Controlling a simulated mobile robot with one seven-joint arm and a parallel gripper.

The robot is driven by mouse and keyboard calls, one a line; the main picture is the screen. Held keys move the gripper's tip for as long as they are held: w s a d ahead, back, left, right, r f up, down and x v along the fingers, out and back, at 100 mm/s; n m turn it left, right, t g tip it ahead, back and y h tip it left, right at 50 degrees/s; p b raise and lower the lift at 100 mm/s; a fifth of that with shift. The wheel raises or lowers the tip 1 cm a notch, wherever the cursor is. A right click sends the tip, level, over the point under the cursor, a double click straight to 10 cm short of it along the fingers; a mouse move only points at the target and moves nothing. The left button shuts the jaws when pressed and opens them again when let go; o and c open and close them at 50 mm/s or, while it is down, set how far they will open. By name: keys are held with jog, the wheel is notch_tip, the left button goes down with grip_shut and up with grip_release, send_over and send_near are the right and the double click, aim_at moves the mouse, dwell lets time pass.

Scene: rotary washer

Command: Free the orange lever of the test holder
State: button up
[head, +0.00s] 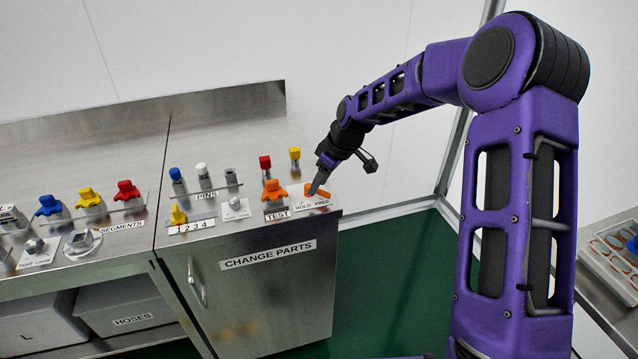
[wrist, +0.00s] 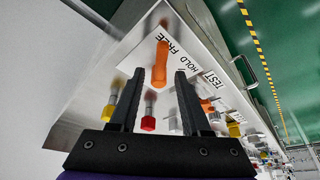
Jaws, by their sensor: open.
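The orange lever (head: 320,191) sits on the right end of the steel cabinet top, by a white HOLD / FREE label (head: 312,204). In the wrist view the lever (wrist: 160,62) lies between the lines of my two fingers, its far part reaching past the tips near the word FREE. I cannot tell whether the fingers touch it. My gripper (head: 316,184) is open and empty, pointing down at the lever; it also shows in the wrist view (wrist: 159,74). The orange star-shaped piece of the test holder (head: 273,189) stands just left, above the TEST label (head: 277,215).
A red-topped pin (head: 265,166) and a yellow-topped pin (head: 295,158) stand behind the lever. More pins and coloured knobs (head: 88,197) fill the bench to the left. The cabinet's right edge is close, with green floor (head: 400,260) beyond.

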jog(key=p+v, duration=0.1)
jog(key=v, duration=1.5)
jog(key=shift+d+r, duration=0.2)
jog(key=shift+r, duration=0.05)
jog(key=shift+s, duration=0.1)
